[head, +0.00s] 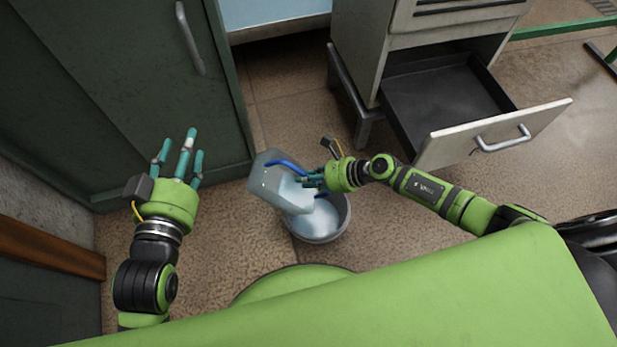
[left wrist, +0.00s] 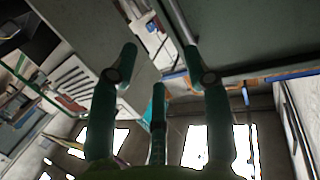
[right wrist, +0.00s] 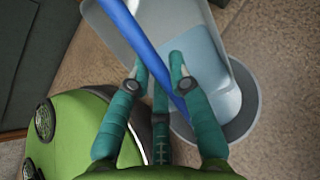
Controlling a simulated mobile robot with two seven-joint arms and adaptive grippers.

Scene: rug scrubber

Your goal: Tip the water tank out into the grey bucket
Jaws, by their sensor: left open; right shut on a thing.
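The water tank (head: 267,185) is a pale translucent container with a blue handle (head: 287,166). My right gripper (head: 314,179) is shut on the blue handle and holds the tank tilted over the grey bucket (head: 345,217). The bucket stands on the floor, and whitish liquid shows in it. In the right wrist view the handle (right wrist: 152,50) runs between my fingers, with the tank (right wrist: 205,60) behind and the bucket rim (right wrist: 250,125) beyond. My left gripper (head: 178,150) is open and empty, fingers raised, left of the tank. Whether liquid is flowing is unclear.
A dark green cabinet (head: 120,90) stands at the left. A light cabinet (head: 365,45) with an open drawer (head: 500,135) is at the right, near my right arm. Brown tiled floor (head: 225,235) is clear between my left arm and the bucket.

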